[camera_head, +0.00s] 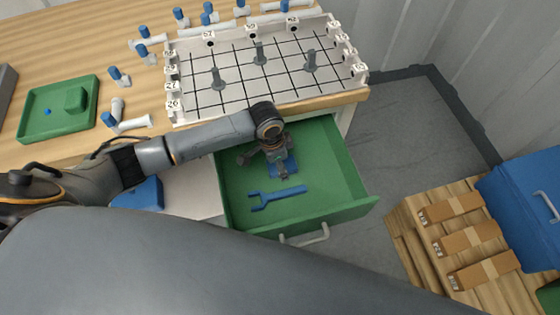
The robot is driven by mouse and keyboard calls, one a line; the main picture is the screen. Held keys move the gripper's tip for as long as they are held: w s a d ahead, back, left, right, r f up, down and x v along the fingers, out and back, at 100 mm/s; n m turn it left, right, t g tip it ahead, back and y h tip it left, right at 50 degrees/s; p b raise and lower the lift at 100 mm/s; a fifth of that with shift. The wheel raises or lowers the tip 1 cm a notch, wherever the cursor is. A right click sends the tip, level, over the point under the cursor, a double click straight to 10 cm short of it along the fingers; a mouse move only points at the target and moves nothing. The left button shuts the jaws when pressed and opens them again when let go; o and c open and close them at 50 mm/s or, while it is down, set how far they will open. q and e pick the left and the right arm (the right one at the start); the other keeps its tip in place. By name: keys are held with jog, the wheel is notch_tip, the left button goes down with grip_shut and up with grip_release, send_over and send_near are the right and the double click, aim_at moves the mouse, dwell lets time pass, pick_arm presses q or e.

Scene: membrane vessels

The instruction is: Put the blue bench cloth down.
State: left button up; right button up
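My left arm reaches in from the left, and its gripper (270,166) points down into the open green drawer (332,188). A small flat blue piece (290,166), which looks like the bench cloth, shows right at the gripper's fingers, partly hidden by them. The fingers look spread, but I cannot tell whether they hold the cloth or whether it rests on the drawer floor. A blue wrench (277,197) lies in the drawer in front of the gripper. My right gripper is not in view.
Above the drawer, a white gridded tray (235,90) with grey posts stands on the wooden bench. Blue-capped pieces (119,76) and a green tray (35,125) are to its left. A blue object (148,193) lies left of the drawer. A pallet with boxes (468,238) stands right.

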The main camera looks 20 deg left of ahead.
pick_arm(q)
jog(key=shift+r, duration=0.25)
jog(key=r, duration=0.5)
jog(key=a+r, duration=0.1)
jog(key=r, duration=0.1)
jog(key=shift+s+r, duration=0.15)
jog(key=shift+s, duration=0.1)
